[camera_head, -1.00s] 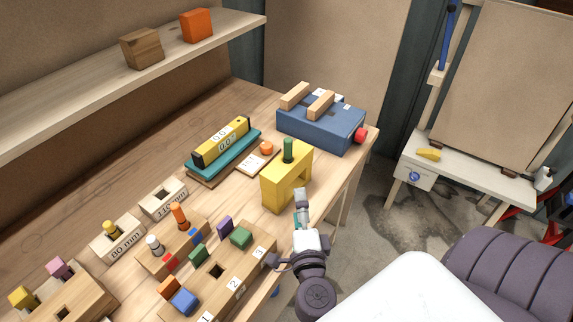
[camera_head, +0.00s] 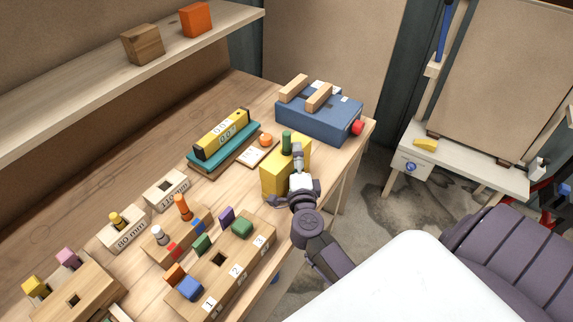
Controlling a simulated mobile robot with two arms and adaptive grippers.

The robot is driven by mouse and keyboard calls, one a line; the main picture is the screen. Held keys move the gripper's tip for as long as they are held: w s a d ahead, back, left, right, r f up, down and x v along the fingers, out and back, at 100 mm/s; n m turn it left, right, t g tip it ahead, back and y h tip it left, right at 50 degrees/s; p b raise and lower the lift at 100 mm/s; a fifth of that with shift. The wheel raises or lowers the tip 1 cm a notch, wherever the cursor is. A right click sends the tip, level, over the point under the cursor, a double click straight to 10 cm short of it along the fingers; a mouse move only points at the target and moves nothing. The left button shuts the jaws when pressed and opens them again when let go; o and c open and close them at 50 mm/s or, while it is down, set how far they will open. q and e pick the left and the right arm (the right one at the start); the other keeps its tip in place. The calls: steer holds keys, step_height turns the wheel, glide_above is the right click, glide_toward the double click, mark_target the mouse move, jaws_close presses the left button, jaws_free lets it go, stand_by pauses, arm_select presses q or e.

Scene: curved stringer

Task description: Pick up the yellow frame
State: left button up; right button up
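The yellow frame (camera_head: 272,178) stands upright on the wooden workbench near its front edge, with a green peg (camera_head: 286,142) rising at its top. From this view I cannot tell whether the fingers touch the frame or are open or shut.
A blue box (camera_head: 318,117) with wooden bars stands behind the frame. A yellow level on a teal block (camera_head: 232,155) lies to the left. A numbered peg board (camera_head: 240,268) with coloured blocks is in front. A shelf (camera_head: 90,75) runs above the bench.

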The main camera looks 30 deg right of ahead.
steer(key=shift+w+d, duration=0.1)
steer(key=shift+w, duration=0.15)
steer(key=shift+s, duration=0.15)
steer(key=shift+c, duration=1)
steer(key=c, duration=1.3)
steer(key=shift+c, duration=0.5)
steer(key=shift+r, duration=0.15)
